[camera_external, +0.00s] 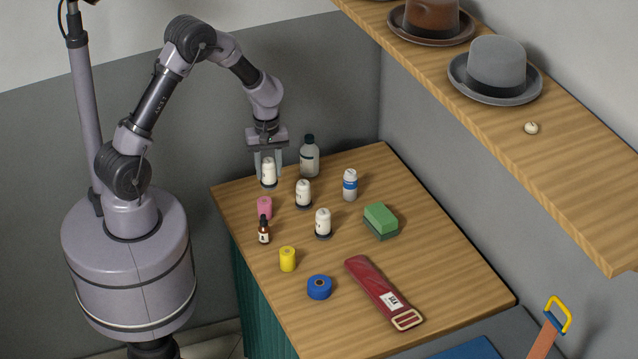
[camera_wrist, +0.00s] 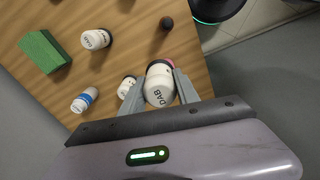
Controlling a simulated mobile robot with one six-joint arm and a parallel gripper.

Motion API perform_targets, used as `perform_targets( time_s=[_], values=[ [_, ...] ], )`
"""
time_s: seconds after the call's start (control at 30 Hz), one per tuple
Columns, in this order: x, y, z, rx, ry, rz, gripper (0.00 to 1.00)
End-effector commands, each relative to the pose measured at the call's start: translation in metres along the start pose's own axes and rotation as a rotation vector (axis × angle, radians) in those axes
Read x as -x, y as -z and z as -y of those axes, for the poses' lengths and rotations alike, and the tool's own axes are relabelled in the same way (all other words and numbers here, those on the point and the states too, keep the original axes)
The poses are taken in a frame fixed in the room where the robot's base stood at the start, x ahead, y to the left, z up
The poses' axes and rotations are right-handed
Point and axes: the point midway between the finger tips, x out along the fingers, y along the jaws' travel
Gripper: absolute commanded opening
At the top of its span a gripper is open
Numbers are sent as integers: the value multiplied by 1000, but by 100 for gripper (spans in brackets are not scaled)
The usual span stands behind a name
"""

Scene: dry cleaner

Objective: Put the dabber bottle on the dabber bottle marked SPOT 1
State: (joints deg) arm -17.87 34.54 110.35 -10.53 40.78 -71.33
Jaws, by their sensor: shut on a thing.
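My gripper (camera_external: 269,178) is shut on a white dabber bottle (camera_external: 268,171) with a dark base, upright near the table's back left corner. I cannot tell whether its base touches the table. In the wrist view, this held bottle (camera_wrist: 160,85) sits between the fingers and shows the letters DAB. A second white dabber bottle (camera_external: 303,193) stands just right of it, and a third (camera_external: 323,222) stands nearer the front. They also show in the wrist view, the second (camera_wrist: 126,87) and the third (camera_wrist: 96,39). No SPOT 1 marking is readable on any of them.
A clear bottle (camera_external: 310,160) stands close behind my gripper. A blue-banded bottle (camera_external: 350,186) and green sponge (camera_external: 381,220) are to the right. The table's (camera_external: 458,273) right side is clear.

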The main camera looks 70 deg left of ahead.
Motion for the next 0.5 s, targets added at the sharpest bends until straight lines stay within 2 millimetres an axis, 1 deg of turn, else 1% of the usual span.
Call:
perform_targets(
  time_s=[0.03, 0.2, 0.3, 0.43, 0.5],
  values=[
    [-6, 8, -15, -1, -2, -1, 0],
    [-12, 37, -67, 0, 0, 0, 0],
    [-14, 49, -91, -1, 0, 0, 0],
    [-16, 57, -104, -1, 0, 1, 0],
    [-25, 57, -105, -1, 3, 2, 0]
  ],
)
